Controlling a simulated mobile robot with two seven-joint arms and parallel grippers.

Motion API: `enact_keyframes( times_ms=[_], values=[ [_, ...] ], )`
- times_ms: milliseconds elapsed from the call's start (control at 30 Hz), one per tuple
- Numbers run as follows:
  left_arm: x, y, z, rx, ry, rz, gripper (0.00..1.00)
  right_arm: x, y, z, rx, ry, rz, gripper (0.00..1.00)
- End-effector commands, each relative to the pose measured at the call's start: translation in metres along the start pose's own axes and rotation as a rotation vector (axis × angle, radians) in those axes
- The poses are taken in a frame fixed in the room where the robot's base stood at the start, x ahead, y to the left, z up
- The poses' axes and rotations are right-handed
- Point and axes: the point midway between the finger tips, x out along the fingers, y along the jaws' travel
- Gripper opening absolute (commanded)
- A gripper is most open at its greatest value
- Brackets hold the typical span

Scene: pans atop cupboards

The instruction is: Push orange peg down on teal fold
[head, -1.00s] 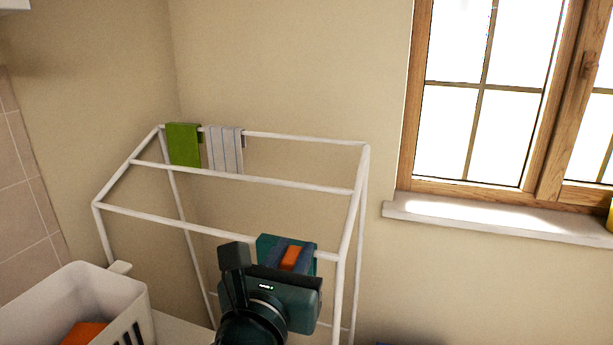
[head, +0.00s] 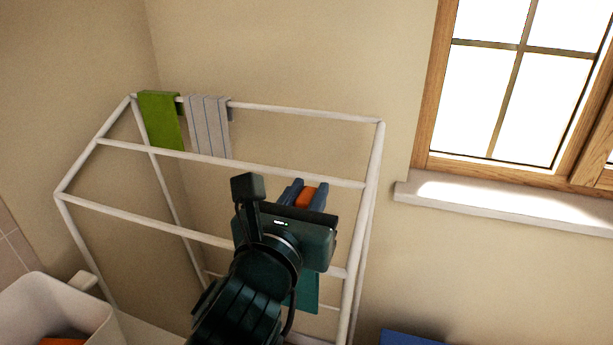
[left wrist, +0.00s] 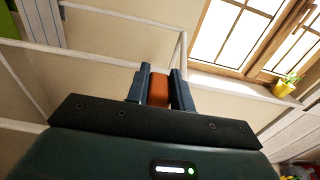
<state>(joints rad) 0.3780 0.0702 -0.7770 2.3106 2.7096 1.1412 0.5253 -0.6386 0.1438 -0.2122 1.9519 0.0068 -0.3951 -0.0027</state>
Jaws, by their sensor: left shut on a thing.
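My left gripper (head: 306,196) is shut on the orange peg (head: 308,196). In the left wrist view the peg (left wrist: 158,90) stands between the two dark fingers. The teal cloth (head: 308,294) hangs from the front rail of the white rack; my gripper hides its upper part and its fold. In the head view the peg appears higher than the front rail, apart from the visible part of the cloth. My right gripper is not in view.
The white rack (head: 300,180) has thin rails and posts around my arm. A green cloth (head: 161,120) and a striped cloth (head: 209,128) hang on its back rail. A white basket (head: 85,310) stands at lower left. A windowsill (head: 500,208) is at right.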

Motion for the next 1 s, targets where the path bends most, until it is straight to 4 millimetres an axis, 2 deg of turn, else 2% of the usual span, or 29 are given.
enact_keyframes(
  times_ms=[467,667,1000],
  values=[
    [-0.002,0.000,-0.001,-0.001,0.002,0.001,0.00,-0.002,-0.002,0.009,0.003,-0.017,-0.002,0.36],
    [-0.001,0.000,-0.013,0.001,0.002,0.001,0.00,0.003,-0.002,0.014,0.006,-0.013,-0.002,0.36],
    [-0.001,0.000,-0.045,0.001,0.003,0.001,0.00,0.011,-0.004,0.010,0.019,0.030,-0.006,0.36]
  ],
)
